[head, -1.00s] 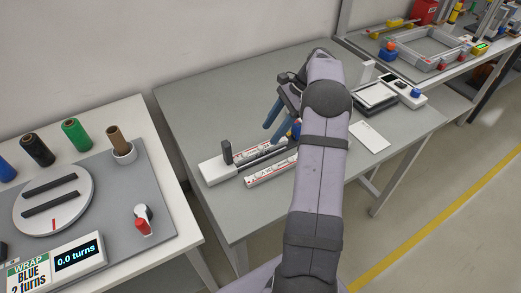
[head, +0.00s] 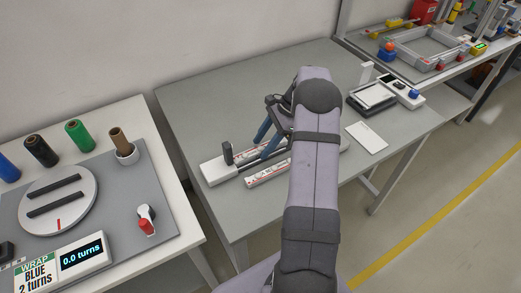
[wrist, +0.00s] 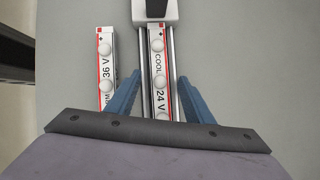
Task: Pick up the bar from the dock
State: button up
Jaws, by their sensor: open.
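The dock (head: 215,172) is a pale block with a dark upright and rails on the grey table. A white, red-edged bar marked COOL 24 V (wrist: 158,70) lies between its rails. My gripper (wrist: 159,80) is open and empty, with one blue finger either side of the 24 V bar and rails. I cannot tell how far above the bar the fingertips are. My arm hides part of the dock in the head view.
A white card (head: 367,137) and a scale-like device (head: 373,95) lie to the right on this table. A second table on the left holds a turntable (head: 55,200), spools and a display (head: 82,252). The table's back left is clear.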

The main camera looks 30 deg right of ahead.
aim_at(263, 147)
jog(key=c, duration=1.1)
jog(key=shift+c, duration=0.2)
notch_tip(263, 147, up, 18)
jog(key=shift+r+b, duration=0.1)
jog(key=shift+b, duration=1.1)
grip_shut()
